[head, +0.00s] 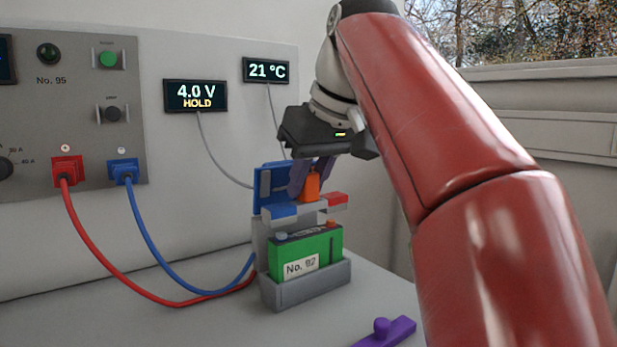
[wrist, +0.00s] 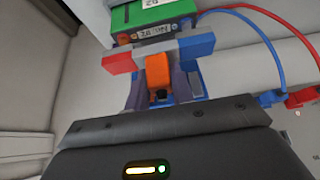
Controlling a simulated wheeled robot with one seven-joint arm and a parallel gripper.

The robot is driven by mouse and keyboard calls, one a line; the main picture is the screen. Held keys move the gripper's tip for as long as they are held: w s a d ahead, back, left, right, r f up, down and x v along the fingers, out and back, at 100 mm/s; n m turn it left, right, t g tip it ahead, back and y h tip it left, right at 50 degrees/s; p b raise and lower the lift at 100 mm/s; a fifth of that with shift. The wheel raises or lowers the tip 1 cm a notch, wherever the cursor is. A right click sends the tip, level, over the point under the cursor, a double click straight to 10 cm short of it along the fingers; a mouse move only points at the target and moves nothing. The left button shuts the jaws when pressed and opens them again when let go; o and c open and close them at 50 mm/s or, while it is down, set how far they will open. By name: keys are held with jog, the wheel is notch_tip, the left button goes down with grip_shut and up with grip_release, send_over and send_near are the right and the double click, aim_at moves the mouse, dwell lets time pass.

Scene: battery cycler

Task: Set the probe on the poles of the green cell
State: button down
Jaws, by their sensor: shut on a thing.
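The green cell (head: 318,246), labelled No. 92, stands upright in a grey holder (head: 300,289). It has a grey pole (head: 281,236) at the left and an orange-brown pole (head: 331,223) at the right. My gripper (head: 312,184) is shut on the orange grip of the probe (head: 312,187). The probe's grey crossbar has a blue end (head: 283,211) and a red end (head: 336,200). It is level above the cell, blue over the grey pole and red over the orange-brown one, with a small gap showing. In the wrist view, the probe (wrist: 158,73) appears before the cell (wrist: 150,17).
A blue plate (head: 266,186) stands behind the probe. Red (head: 100,262) and blue (head: 160,257) leads run from panel sockets to behind the holder. Displays read 4.0 V HOLD (head: 195,96) and 21 °C (head: 266,71). A purple object (head: 385,331) lies on the table at front right.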

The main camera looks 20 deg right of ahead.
jog(key=shift+r, duration=2.75)
